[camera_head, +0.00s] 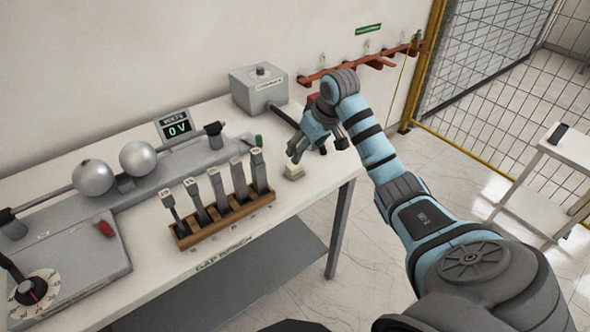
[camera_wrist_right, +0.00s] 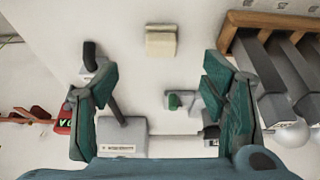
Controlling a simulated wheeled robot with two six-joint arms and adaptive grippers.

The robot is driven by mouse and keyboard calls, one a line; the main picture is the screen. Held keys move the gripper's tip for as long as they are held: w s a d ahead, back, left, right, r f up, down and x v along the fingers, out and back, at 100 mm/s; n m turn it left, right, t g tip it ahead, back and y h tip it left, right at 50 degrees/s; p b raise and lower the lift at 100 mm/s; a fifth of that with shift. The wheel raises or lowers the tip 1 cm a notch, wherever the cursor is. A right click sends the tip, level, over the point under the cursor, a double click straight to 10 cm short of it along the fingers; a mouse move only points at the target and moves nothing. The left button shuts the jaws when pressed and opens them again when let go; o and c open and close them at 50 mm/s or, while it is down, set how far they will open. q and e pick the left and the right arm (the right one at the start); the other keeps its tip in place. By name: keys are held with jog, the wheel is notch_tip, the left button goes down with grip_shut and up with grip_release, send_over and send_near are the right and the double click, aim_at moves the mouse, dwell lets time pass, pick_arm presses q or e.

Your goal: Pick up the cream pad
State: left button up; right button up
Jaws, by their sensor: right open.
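The cream pad (camera_head: 293,172) is a small light block lying on the white bench near its right end, in front of the grey box. It also shows in the right wrist view (camera_wrist_right: 160,41), beyond the fingertips at the top middle. My right gripper (camera_head: 320,147) is above the bench just behind and to the right of the pad, apart from it. Its two green-padded fingers are wide apart in the wrist view (camera_wrist_right: 155,82), with nothing between them. My left gripper is not in view.
A wooden rack (camera_head: 225,220) with several upright dark gauges stands left of the pad. The sphere apparatus (camera_head: 140,185) with a 0 V display (camera_head: 177,126) fills the bench further left. A grey box (camera_head: 258,90) stands behind. A white cart (camera_head: 550,180) is at far right.

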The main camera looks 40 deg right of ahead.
aim_at(297, 167)
jog(key=b+x, duration=0.1)
jog(key=x, duration=1.1)
jog(key=shift+r, duration=0.1)
jog(key=c, duration=1.2)
notch_tip(297, 167, up, 20)
jog(key=shift+r+p, duration=0.1)
jog(key=shift+p, duration=0.55)
jog(key=shift+c, duration=0.2)
jog(key=o, duration=0.5)
jog(key=c, duration=0.4)
